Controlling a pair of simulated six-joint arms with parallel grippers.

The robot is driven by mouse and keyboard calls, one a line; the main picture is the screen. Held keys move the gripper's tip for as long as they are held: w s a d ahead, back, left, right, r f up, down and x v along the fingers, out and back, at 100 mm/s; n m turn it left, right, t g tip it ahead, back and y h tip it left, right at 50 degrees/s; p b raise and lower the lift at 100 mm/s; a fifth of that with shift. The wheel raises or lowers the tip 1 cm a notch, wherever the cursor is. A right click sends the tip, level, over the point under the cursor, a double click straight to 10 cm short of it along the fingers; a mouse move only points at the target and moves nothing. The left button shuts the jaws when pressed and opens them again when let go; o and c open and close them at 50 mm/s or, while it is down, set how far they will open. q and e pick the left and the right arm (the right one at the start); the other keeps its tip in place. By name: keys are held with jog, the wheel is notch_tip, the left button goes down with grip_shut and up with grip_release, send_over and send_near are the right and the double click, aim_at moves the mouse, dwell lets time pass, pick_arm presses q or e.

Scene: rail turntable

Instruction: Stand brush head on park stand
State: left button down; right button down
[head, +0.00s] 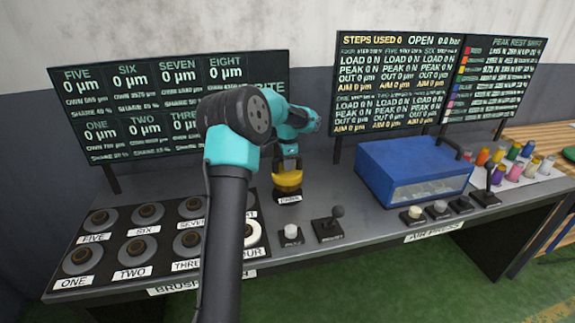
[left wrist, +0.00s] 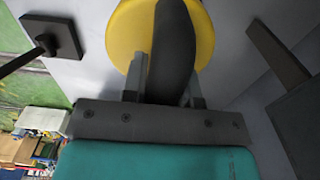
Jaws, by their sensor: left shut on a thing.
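The brush head shows as a yellow disc (head: 287,179) with a dark grip on top. My left gripper (head: 288,161) reaches down over it from above and is shut on the dark grip. In the left wrist view the yellow disc (left wrist: 126,32) lies past the fingers, and the dark grip stands between them. The park stand (head: 288,192) is a small dark base with a white label, right under the yellow disc. The disc looks upright on or just above it; I cannot tell whether they touch. My right gripper is not in view.
A board of round dark stations (head: 137,250) fills the bench's left side, partly hidden by my arm. A button (head: 291,233) and a lever (head: 330,226) stand in front of the stand. A blue press box (head: 412,170), small knobs and coloured pegs are at right. Display panels stand behind.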

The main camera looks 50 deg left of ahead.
pick_arm(q)
jog(key=shift+r, duration=0.1)
jog(key=shift+w+a, duration=0.15)
jog(key=shift+a, duration=0.05)
jog(key=shift+f, duration=1.8)
jog(key=shift+f, duration=0.1)
jog(key=c, duration=0.9)
grip_release()
jog(key=shift+f, duration=0.1)
notch_tip(320, 180, up, 12)
jog(key=shift+r, duration=0.15)
